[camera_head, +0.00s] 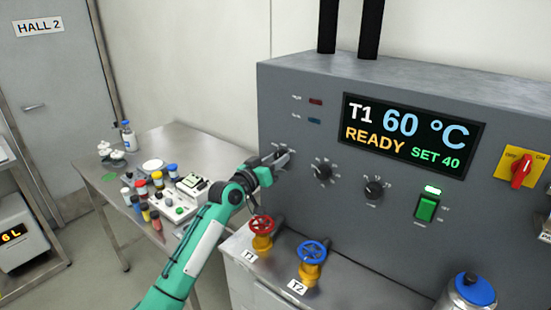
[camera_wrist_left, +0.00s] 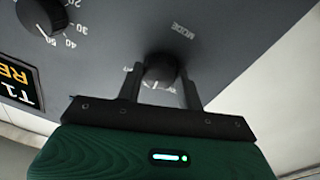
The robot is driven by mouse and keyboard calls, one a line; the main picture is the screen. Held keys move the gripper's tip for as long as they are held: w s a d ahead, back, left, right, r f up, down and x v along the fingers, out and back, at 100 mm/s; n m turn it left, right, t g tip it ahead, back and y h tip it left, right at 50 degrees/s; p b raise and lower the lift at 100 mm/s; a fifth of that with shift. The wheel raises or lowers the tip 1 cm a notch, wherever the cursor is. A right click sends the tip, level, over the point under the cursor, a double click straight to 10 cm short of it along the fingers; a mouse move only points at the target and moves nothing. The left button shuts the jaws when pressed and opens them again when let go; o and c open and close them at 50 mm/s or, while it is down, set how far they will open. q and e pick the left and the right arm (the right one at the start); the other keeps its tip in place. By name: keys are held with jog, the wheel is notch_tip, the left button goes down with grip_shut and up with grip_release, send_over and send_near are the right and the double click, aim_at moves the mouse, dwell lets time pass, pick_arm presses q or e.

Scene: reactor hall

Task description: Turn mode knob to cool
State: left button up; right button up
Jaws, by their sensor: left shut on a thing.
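The mode knob (camera_wrist_left: 160,70) is a dark round knob on the grey panel, with the word MODE printed by it, upside down in the left wrist view. A white mark shows on its lower rim. The two fingers of my left gripper (camera_wrist_left: 161,88) lie on either side of it, shut on it. In the head view my left gripper (camera_head: 281,157) reaches the left end of the panel and hides most of the knob. I cannot read which mode the mark points to. My right gripper is not in view.
The panel (camera_head: 300,215) carries two more dark knobs (camera_head: 323,171), a display (camera_head: 410,133) reading T1 60 °C, READY, SET 40, a green switch (camera_head: 426,208) and a red rotary switch (camera_head: 520,172). Red (camera_head: 263,226) and blue (camera_head: 313,251) valve wheels stand below. A steel table (camera_head: 200,150) holds bottles.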

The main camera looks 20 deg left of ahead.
pick_arm(q)
jog(key=shift+n+t+y+p, duration=0.45)
jog(key=shift+n+p, duration=1.75)
jog(key=shift+n, duration=2.5)
jog(key=o, duration=1)
jog(key=shift+f, duration=0.1)
